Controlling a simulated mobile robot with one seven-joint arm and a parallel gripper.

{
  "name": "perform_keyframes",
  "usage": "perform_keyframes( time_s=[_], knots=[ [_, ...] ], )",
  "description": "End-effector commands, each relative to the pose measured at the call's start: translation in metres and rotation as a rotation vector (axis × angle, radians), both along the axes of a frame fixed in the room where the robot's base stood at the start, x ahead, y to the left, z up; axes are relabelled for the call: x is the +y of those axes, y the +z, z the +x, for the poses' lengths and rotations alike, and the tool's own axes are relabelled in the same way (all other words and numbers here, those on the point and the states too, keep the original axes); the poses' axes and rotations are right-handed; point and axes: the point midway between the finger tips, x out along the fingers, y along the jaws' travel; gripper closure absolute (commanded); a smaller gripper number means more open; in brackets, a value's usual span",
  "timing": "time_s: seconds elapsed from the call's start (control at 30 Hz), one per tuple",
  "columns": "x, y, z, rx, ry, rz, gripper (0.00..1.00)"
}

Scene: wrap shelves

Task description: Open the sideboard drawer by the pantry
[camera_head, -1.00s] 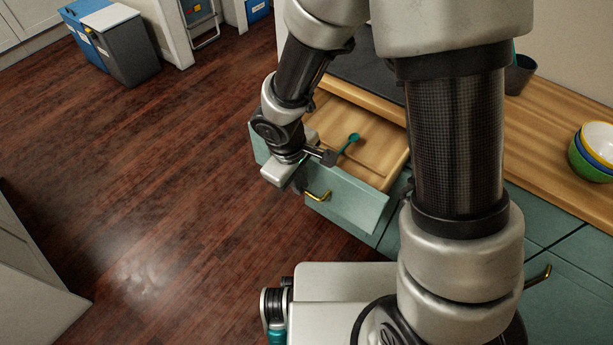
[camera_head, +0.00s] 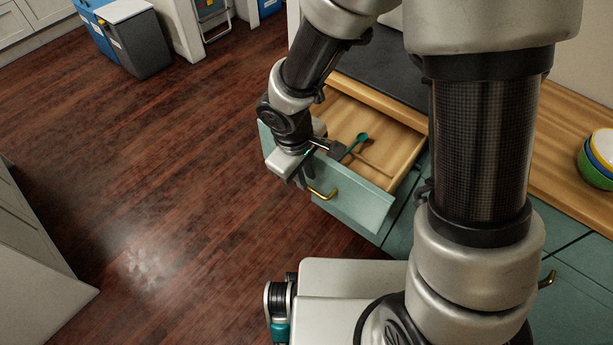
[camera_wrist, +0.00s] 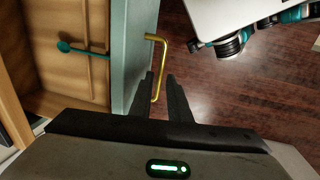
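The teal drawer (camera_head: 352,205) of the sideboard stands pulled well out, with its wooden inside showing. Its brass handle (camera_head: 322,194) is on the front. In the wrist view the drawer front (camera_wrist: 138,50) runs upright and the brass handle (camera_wrist: 162,60) stands off it. My gripper (camera_wrist: 161,78) has its two dark fingers apart, one on each side of the handle bar. A gap shows around the bar, so they do not look clamped on it. In the head view my gripper (camera_head: 307,180) is at the drawer front, partly hidden by my wrist.
A teal spoon (camera_head: 357,142) lies in the drawer. The wooden counter (camera_head: 565,150) holds stacked bowls (camera_head: 597,160). Grey and blue bins (camera_head: 140,45) stand at the upper left. Dark wood floor (camera_head: 170,190) is clear before the drawer; a pale cabinet (camera_head: 35,260) is at the left edge.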

Motion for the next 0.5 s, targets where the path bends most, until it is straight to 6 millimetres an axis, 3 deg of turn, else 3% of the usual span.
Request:
perform_keyframes(
  time_s=[0.03, 0.2, 0.5],
  knots=[
    [0.002, 0.017, -0.001, -0.004, -0.002, 0.003, 0.84],
    [0.006, 0.060, -0.007, -0.005, -0.001, 0.002, 0.84],
    [0.013, 0.123, -0.017, -0.004, -0.001, 0.002, 0.84]
  ],
)
